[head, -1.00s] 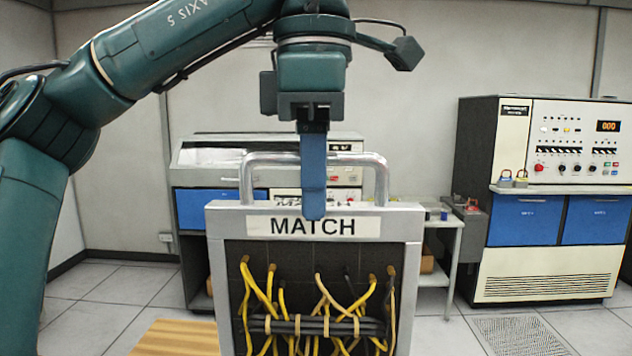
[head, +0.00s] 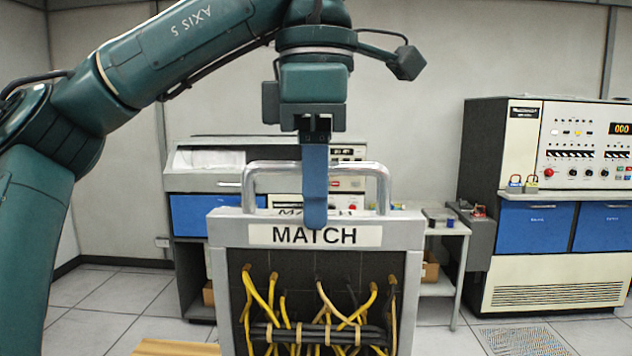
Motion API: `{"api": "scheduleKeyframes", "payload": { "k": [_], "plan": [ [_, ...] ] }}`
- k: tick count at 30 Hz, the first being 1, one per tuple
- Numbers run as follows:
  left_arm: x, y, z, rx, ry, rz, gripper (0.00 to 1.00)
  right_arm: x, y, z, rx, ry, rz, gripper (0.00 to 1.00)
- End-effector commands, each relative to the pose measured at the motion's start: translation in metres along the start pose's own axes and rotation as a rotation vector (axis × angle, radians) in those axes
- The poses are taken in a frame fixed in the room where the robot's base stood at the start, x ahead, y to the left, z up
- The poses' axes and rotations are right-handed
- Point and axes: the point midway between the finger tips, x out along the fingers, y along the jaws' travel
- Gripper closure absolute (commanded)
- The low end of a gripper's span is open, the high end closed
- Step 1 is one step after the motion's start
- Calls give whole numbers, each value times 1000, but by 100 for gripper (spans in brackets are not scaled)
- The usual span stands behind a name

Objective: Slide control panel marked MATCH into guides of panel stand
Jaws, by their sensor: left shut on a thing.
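The control panel marked MATCH (head: 400,232) is a grey metal frame with a dark face, yellow wires and a silver handle (head: 262,168) on top. It hangs upright in the middle of the head view, its lower part cut off by the bottom edge. My left gripper (head: 314,210) comes down from above with its blue fingers at the handle, shut on the panel's handle. The fingers cover part of the handle bar and reach the top of the label. My right gripper is out of view. I cannot identify the panel stand or its guides in this view.
A large console (head: 535,270) with blue drawers stands at the right. A grey machine with a blue drawer (head: 204,215) stands behind the panel at left. A small table (head: 450,228) stands behind at right. A wooden surface (head: 175,348) shows at the lower left.

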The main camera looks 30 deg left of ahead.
Motion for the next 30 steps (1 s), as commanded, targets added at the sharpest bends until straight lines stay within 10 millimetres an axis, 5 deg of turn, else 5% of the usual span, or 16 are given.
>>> {"api": "scheduleKeyframes", "payload": {
  "k": [13, 30],
  "plan": [
    [41, 0, 0, -3, -9, 5, 100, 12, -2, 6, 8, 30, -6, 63],
    [46, 0, 0, -3, -9, 3, 100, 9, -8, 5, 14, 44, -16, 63]
  ]
}}
